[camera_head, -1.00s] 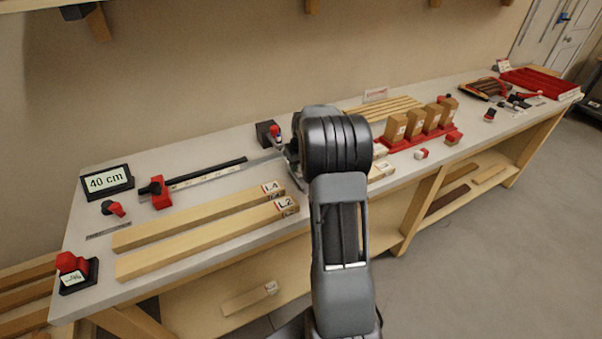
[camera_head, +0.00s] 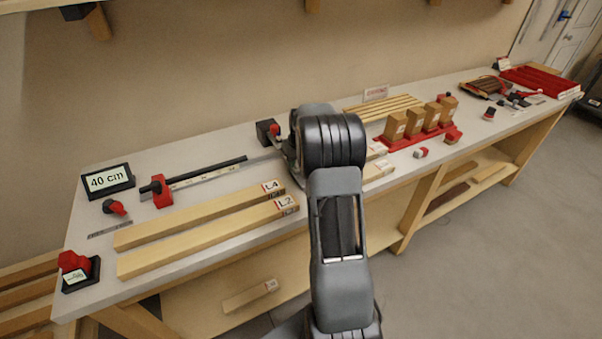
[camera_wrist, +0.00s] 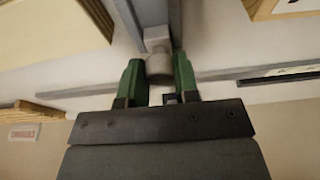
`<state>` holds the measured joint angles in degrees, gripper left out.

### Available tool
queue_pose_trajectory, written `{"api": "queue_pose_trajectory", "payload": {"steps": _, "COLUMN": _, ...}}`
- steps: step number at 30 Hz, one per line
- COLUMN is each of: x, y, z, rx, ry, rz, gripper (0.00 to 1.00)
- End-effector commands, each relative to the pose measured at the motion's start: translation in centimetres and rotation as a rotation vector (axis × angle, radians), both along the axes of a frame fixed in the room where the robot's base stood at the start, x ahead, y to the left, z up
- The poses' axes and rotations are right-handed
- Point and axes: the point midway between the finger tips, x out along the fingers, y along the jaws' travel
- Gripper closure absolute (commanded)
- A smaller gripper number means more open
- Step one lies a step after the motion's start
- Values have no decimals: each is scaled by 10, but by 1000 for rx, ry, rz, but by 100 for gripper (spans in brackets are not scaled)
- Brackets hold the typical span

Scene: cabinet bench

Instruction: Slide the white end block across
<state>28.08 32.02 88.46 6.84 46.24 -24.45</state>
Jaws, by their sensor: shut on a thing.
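My gripper (camera_wrist: 159,78) has its green fingers on both sides of a pale rounded piece, which I take to be part of the white end block (camera_wrist: 158,62). The piece sits at a grey metal rail (camera_wrist: 225,74) that runs across the wrist view. In the head view my wrist hides the fingers and the block. The rail (camera_head: 262,158) shows there just left of my wrist, in line with a black bar and a pale scale (camera_head: 205,178). A red clamp-like block (camera_head: 162,192) stands at the left end. A display (camera_head: 108,180) reads 40 cm.
Two wooden bars marked L4 (camera_head: 205,214) and L2 (camera_head: 210,238) lie in front of the rail. A black block with a red part (camera_head: 268,132) stands behind it. A red rack (camera_head: 425,138) with several wooden blocks is to the right.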

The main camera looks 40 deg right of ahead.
Motion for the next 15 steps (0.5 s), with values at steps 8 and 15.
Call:
{"api": "queue_pose_trajectory", "payload": {"steps": 8, "x": 5, "y": -1, "z": 1, "rx": 0, "ry": -1, "rz": 1, "gripper": 84}}
{"api": "queue_pose_trajectory", "payload": {"steps": 15, "x": 10, "y": -1, "z": 1, "rx": 0, "ry": -1, "rz": 0, "gripper": 84}}
